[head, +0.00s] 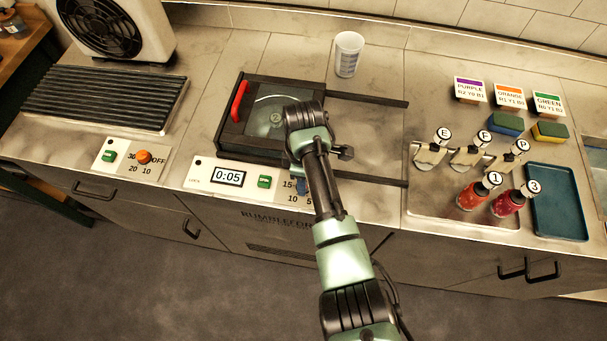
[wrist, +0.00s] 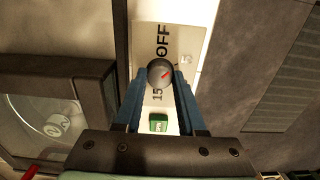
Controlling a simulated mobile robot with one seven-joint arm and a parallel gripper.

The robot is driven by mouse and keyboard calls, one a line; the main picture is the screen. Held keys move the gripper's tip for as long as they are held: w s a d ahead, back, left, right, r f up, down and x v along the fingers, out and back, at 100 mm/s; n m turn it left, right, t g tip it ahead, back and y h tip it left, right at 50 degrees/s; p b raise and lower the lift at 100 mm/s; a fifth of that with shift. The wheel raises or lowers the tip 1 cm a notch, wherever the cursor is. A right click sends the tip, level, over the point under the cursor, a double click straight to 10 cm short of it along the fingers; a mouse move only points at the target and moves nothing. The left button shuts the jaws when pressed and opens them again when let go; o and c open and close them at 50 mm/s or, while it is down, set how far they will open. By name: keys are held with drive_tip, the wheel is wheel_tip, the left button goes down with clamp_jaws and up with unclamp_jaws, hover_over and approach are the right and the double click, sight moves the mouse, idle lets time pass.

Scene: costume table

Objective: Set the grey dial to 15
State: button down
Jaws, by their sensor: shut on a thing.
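The grey dial (wrist: 159,72) is round, with a red pointer line, on a white panel (wrist: 205,20) in the wrist view. The blue fingers of my gripper (wrist: 161,78) stand on either side of it and are shut on it. The red line points up and right in that view, roughly toward a partly visible mark that looks like 5. OFF (wrist: 163,42) is printed above the dial and 15 (wrist: 157,91) below it. The 10 is hidden there but shows in the head view (head: 293,198), where my arm covers the dial.
A green button (head: 264,182) and a display reading 0:05 (head: 228,177) share the panel. Behind is a dark-framed chamber (head: 228,140) with a red handle (head: 239,101). To the left is another panel with an orange dial (head: 143,157). A metal tray with bottles (head: 425,203) stands right.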

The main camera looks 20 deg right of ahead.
drive_tip(key=m+p, duration=0.1)
drive_tip(key=m, duration=0.2)
drive_tip(key=shift+r+m, duration=0.1)
drive_tip(key=shift+m, duration=0.3)
drive_tip(key=m+p, duration=0.1)
drive_tip(key=m, duration=0.2)
drive_tip(key=shift+m, duration=0.3)
drive_tip(key=m+p, duration=0.1)
drive_tip(key=m, duration=1.1)
drive_tip(key=shift+m, duration=0.4)
drive_tip(key=m, duration=0.6)
drive_tip(key=shift+p, duration=0.3)
drive_tip(key=shift+m, duration=0.4)
drive_tip(key=c, duration=0.5)
unclamp_jaws()
